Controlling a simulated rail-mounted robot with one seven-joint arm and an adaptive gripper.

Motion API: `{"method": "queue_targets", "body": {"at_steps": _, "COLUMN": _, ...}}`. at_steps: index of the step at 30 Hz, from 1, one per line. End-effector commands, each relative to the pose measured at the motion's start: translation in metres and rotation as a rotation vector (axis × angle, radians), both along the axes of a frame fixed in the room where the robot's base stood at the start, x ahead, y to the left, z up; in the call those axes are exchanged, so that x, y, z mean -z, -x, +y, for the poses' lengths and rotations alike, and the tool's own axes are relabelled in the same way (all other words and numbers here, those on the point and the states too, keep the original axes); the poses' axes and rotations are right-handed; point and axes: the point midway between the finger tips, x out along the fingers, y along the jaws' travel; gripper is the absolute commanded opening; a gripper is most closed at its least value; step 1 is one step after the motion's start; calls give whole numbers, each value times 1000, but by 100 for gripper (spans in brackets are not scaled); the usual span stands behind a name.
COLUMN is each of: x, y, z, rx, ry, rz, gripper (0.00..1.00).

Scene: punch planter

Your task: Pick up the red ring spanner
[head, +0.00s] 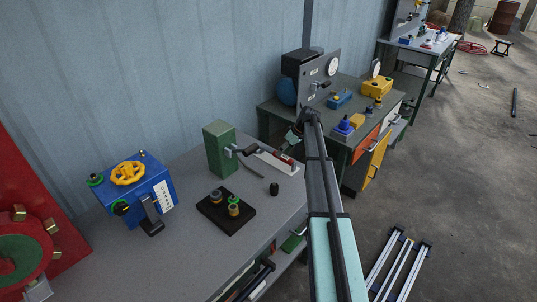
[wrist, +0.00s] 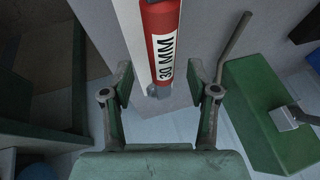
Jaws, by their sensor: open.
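The red ring spanner (wrist: 156,18) runs from the top edge of the wrist view toward its centre. It bears a white "30 MM" label. In the head view the red piece (head: 284,160) lies near the back right corner of the grey bench, partly hidden by my gripper (head: 291,142). In the wrist view my gripper (wrist: 160,88) is open, with a green finger on each side of the spanner's line. The fingers do not appear to touch it. The spanner's far end is outside the wrist view.
A green block with a crank (head: 220,149) stands left of the spanner; it also shows in the wrist view (wrist: 262,120). A black base with brass fittings (head: 226,212) and a blue box with a yellow handwheel (head: 148,190) stand on the bench (head: 190,270). A bent rod (wrist: 236,40) lies nearby.

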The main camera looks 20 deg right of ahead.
Motion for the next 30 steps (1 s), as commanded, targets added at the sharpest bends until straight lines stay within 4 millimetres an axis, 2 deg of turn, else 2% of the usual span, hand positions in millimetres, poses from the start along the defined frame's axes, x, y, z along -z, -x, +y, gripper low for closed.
{"method": "queue_targets", "body": {"at_steps": 9, "x": 31, "y": -6, "z": 16, "rx": 0, "ry": -1, "rz": 0, "gripper": 59}}
{"method": "queue_targets", "body": {"at_steps": 15, "x": 33, "y": -6, "z": 16, "rx": 0, "ry": 0, "rz": -1, "gripper": 59}}
{"method": "queue_targets", "body": {"at_steps": 16, "x": 33, "y": -6, "z": 16, "rx": 0, "ry": 0, "rz": -1, "gripper": 56}}
{"method": "queue_targets", "body": {"at_steps": 18, "x": 32, "y": -6, "z": 16, "rx": 0, "ry": 0, "rz": -1, "gripper": 31}}
{"method": "queue_targets", "body": {"at_steps": 21, "x": 32, "y": -6, "z": 16, "rx": 0, "ry": 0, "rz": -1, "gripper": 0}}
{"method": "queue_targets", "body": {"at_steps": 30, "x": 32, "y": -7, "z": 16, "rx": 0, "ry": -1, "rz": -2, "gripper": 0}}
